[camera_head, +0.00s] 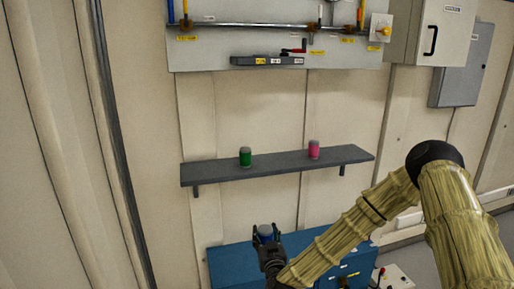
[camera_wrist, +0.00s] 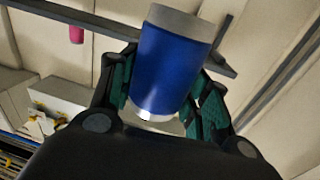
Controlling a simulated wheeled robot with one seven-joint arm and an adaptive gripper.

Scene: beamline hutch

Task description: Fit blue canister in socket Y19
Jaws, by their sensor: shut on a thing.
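The blue canister (camera_wrist: 170,65) is between the green-padded fingers of my gripper (camera_wrist: 165,100) in the wrist view, with a grey cap at its upper end. My gripper is shut on it. In the head view my gripper (camera_head: 266,238) holds the canister (camera_head: 265,231) below the grey shelf and in front of the blue cabinet. A small dark rail with yellow and white labels (camera_head: 268,60) is fixed to the upper wall panel. Its label text is too small to read, so I cannot tell which place is Y19.
A green canister (camera_head: 245,157) and a pink canister (camera_head: 314,149) stand on the grey shelf (camera_head: 280,165). A blue cabinet (camera_head: 228,268) stands below it. Grey boxes (camera_head: 465,65) hang at upper right.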

